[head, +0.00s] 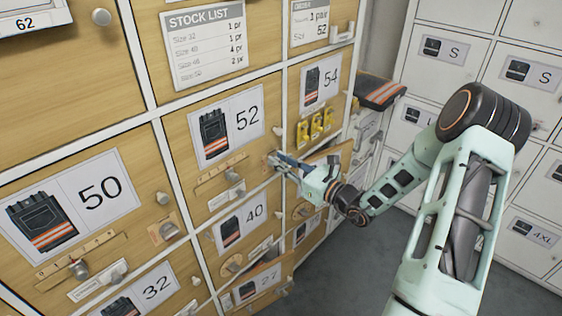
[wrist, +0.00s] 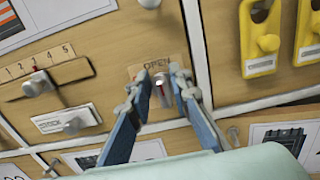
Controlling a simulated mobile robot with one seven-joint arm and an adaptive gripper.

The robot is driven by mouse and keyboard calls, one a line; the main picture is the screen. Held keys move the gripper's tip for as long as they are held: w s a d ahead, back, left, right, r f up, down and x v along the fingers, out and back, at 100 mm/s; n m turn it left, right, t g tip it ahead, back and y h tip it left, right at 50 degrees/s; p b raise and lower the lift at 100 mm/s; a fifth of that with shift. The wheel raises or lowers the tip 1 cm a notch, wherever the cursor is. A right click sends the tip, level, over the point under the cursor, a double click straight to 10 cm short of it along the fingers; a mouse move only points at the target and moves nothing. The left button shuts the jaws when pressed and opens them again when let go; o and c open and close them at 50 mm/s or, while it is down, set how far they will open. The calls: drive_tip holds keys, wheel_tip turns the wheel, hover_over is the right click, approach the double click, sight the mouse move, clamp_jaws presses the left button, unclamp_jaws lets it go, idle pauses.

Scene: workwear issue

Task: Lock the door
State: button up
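The wooden door marked 52 (head: 185,130) looks shut in the head view, with a picture of dark workwear on its label. A small turning knob (wrist: 161,92) with a red mark sits near the door's right edge, on a plate (wrist: 150,66) reading "OPEN". My gripper (wrist: 160,77) is open, with one blue finger on each side of this knob. I cannot tell whether the fingers touch it. In the head view my gripper (head: 277,159) is at the right edge of door 52 and hides the knob.
Doors 50 (head: 75,205) and 40 (head: 240,225) adjoin. White lockers (head: 455,50) stand at the right.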

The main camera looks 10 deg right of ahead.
clamp_jaws()
drive_tip(key=shift+n, duration=0.3)
drive_tip(key=shift+s+a+f+n+b, duration=0.2)
drive_tip(key=shift+a+f+n+b, duration=0.1)
drive_tip(key=shift+n+b, duration=2.55)
drive_tip(key=shift+s+a+f+n+b, duration=0.2)
drive_tip(key=shift+f+n+b, duration=0.15)
drive_tip(key=shift+n+b, duration=2.45)
drive_tip(key=shift+s+a+f+n+b, duration=0.2)
drive_tip(key=shift+a+f+n+b, duration=0.1)
drive_tip(key=shift+n+b, duration=2.55)
drive_tip(key=shift+n, duration=0.3)
drive_tip(key=shift+o, duration=2)
unclamp_jaws()
